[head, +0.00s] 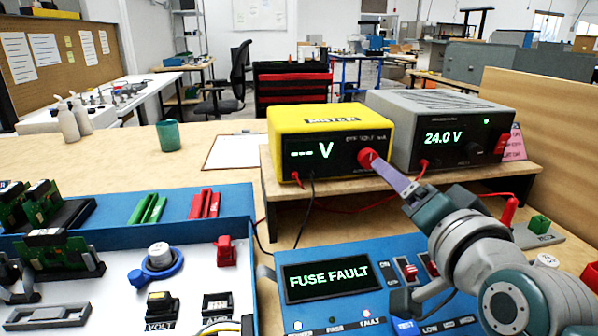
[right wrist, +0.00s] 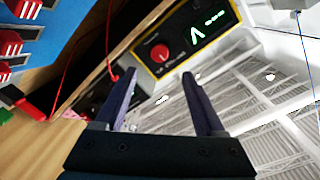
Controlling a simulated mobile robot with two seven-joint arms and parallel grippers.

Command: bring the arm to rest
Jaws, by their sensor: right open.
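My right arm comes in from the right in the head view. Its gripper (head: 388,170) is raised in front of the yellow meter (head: 283,117), where one purple-grey finger overlaps the view close to the meter's red knob (head: 368,158). In the right wrist view the gripper (right wrist: 160,76) is open, with nothing between its two dark fingers. The red knob (right wrist: 160,53) shows beyond the fingertips, apart from them. The meter's display reads "--- V". My left gripper is not in view.
The grey power supply (head: 437,130) reads 24.0 V beside the meter on a wooden shelf (head: 280,191). Below it, the blue analyser panel (head: 345,253) shows "FUSE FAULT" with a red fault light. A blue-edged parts tray (head: 120,222) fills the left. Red leads run near the arm.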

